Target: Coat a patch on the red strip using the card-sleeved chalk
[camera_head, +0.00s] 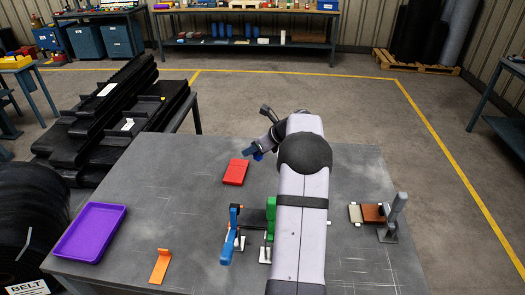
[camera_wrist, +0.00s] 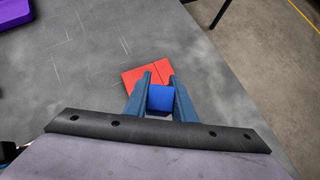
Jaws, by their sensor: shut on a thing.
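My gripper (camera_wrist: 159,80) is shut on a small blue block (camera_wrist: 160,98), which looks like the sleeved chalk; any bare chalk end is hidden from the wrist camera. A flat red piece (camera_head: 236,172), probably the red strip, lies on the grey table and has a line across it. It also shows in the wrist view (camera_wrist: 134,76), just beyond and partly behind my fingertips. In the head view my gripper (camera_head: 256,153) is up and to the right of the red piece, apart from it in the picture. Its height above the table is unclear.
A purple tray (camera_head: 91,232) and an orange bracket (camera_head: 160,266) lie at the left. A blue clamp (camera_head: 231,235) and a green part (camera_head: 271,213) stand near my arm. A brown-red piece (camera_head: 373,213) sits by a grey post (camera_head: 395,217). Black belting is stacked at the left.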

